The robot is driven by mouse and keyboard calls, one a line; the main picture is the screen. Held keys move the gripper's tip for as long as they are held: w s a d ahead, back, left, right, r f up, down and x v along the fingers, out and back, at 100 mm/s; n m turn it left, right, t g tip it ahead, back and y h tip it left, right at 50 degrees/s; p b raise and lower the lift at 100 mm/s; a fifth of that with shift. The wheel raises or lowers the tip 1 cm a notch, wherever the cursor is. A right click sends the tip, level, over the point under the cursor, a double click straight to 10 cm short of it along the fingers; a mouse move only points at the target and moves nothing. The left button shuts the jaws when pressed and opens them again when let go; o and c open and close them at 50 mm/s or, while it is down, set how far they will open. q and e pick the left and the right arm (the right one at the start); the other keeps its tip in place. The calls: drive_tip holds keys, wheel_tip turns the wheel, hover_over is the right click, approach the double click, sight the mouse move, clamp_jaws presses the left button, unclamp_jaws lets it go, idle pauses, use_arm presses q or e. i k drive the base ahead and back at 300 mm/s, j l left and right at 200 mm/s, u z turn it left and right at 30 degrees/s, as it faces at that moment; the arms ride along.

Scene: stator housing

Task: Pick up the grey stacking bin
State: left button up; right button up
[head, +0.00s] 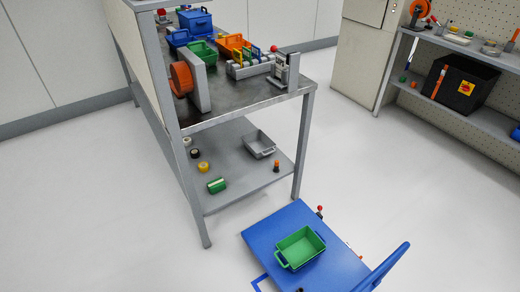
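A grey bin (260,146) lies on the lower shelf of the metal workbench, near the shelf's right rear part. It looks empty, and its open top faces up. No gripper shows in the head view, so nothing is seen touching the bin.
On the lower shelf (232,176) are a green item (217,185), tape rolls (203,166) and an orange-topped piece (276,166). A bench leg (302,145) stands right of the bin. A blue platform (340,268) carrying a green bin (300,248) is in front. Floor (390,190) to the right is clear.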

sight(259, 145)
drive_tip(key=l+z, duration=0.1)
drive_tip(key=z, duration=0.65)
drive_tip(key=l+z, duration=0.15)
drive_tip(key=z, duration=0.2)
drive_tip(key=i+l+z, duration=0.45)
drive_tip(key=i+l, duration=0.3)
drive_tip(key=l, duration=0.25)
drive_tip(key=i+l+z, duration=0.4)
drive_tip(key=i+l, duration=0.4)
drive_tip(key=i+u, duration=0.25)
drive_tip(key=i, duration=0.2)
drive_tip(key=i+u, duration=0.25)
drive_tip(key=i, duration=0.2)
drive_tip(key=i+l+u, duration=0.25)
drive_tip(key=i, duration=0.2)
drive_tip(key=i+l+u, duration=0.25)
drive_tip(key=i, duration=0.2)
drive_tip(key=i+j+u, duration=0.3)
drive_tip(key=u, duration=0.2)
drive_tip(key=i+j+u, duration=0.15)
drive_tip(key=i+u, duration=0.6)
drive_tip(key=u, duration=0.2)
drive_tip(key=i+l+u, duration=0.1)
drive_tip(key=i+u, duration=0.4)
drive_tip(key=k, duration=0.1)
